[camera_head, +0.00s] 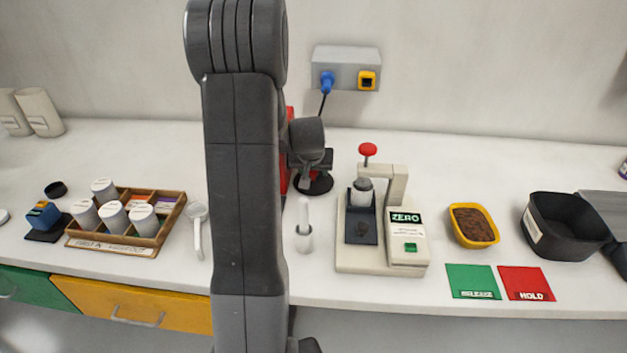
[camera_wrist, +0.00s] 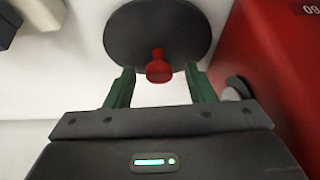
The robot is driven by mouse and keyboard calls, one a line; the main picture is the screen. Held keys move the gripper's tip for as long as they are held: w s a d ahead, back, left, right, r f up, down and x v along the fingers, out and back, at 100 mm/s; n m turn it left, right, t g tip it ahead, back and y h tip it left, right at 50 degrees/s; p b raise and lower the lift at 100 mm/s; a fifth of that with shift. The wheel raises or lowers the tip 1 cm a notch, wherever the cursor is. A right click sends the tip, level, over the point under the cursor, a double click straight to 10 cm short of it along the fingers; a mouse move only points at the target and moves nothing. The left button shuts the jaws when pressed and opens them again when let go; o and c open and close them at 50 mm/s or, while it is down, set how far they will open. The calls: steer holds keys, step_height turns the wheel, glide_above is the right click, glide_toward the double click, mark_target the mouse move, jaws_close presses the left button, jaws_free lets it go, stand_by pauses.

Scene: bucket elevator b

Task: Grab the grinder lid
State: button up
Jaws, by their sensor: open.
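The grinder lid (camera_wrist: 140,30), a dark round disc with a red knob (camera_wrist: 158,68), lies at the top middle of the wrist view. My gripper (camera_wrist: 160,74) is open, with one green finger on each side of the knob and a gap on both sides. In the head view my gripper (camera_head: 306,172) is mostly hidden by my arm. A black disc edge (camera_head: 318,186), which looks like the lid, shows below it on the white counter. The red grinder (camera_wrist: 272,62) stands at the right of the wrist view; in the head view only slivers of it (camera_head: 291,180) show.
Right of my arm stand a white holder (camera_head: 304,240), a beige press with a red knob (camera_head: 368,150), a yellow bowl (camera_head: 456,240) and a black bin (camera_head: 540,236). A wooden tray of white cups (camera_head: 172,220) is at the left. A wall socket (camera_head: 340,58) is behind.

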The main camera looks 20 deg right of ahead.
steer(key=shift+w+d+f, duration=0.15)
steer(key=shift+w+f, duration=0.05)
steer(key=shift+f, duration=0.3)
steer(key=shift+c, duration=0.4)
steer(key=c, duration=1)
steer(key=shift+r, duration=0.2)
